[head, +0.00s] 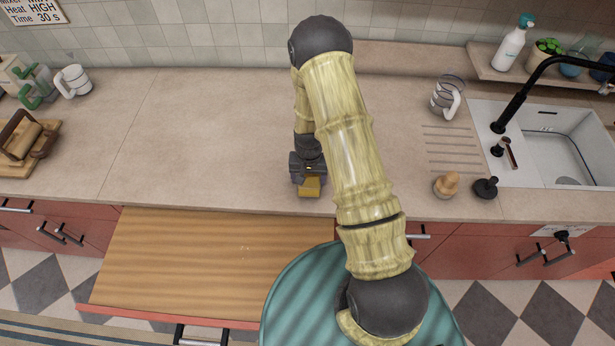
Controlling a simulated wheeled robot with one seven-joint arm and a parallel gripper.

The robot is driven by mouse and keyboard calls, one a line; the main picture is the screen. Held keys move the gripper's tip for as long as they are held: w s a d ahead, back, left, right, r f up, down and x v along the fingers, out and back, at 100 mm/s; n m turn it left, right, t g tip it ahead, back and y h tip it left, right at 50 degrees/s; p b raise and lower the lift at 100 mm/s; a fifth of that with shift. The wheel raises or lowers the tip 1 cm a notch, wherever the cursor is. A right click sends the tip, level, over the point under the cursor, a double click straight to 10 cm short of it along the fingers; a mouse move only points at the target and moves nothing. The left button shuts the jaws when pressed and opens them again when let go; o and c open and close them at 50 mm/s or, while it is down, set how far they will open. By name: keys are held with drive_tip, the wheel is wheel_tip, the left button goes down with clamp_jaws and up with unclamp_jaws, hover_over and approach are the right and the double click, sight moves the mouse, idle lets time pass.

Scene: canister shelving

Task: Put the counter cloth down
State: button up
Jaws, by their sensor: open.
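My gripper (309,184) is over the front part of the beige counter (215,130), near its front edge. It points down and is open. A small mustard-yellow piece shows at its tip; I cannot tell whether this is a finger or something at the jaws. I make out no counter cloth for certain. My arm hides part of the counter behind and to the right of the gripper.
A mug (447,97), a wooden knob-like item (446,185) and a dark stopper (486,188) stand by the sink (565,150).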

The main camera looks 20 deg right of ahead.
sight(310, 179)
drive_tip(key=shift+s+d+f, duration=0.3)
drive_tip(key=shift+s+d, duration=0.05)
drive_tip(key=shift+r+p, duration=0.4)
drive_tip(key=shift+p, duration=0.05)
drive_tip(key=shift+w+d+r+b, duration=0.1)
drive_tip(key=shift+w+r+b, duration=0.1)
drive_tip(key=shift+b, duration=0.2)
wheel_tip(310, 179, up, 12)
drive_tip(key=b, duration=0.3)
drive_tip(key=shift+a+f+b, duration=0.15)
drive_tip(key=shift+a+b, duration=0.1)
drive_tip(key=shift+b, duration=0.1)
drive_tip(key=shift+w, duration=0.1)
drive_tip(key=s+r+n+t, duration=0.2)
drive_tip(key=s+r+n, duration=0.1)
drive_tip(key=s+r, duration=0.9)
drive_tip(key=shift+s+r+n+t, duration=0.2)
drive_tip(key=shift+s+n+t, duration=0.1)
drive_tip(key=shift+s, duration=0.85)
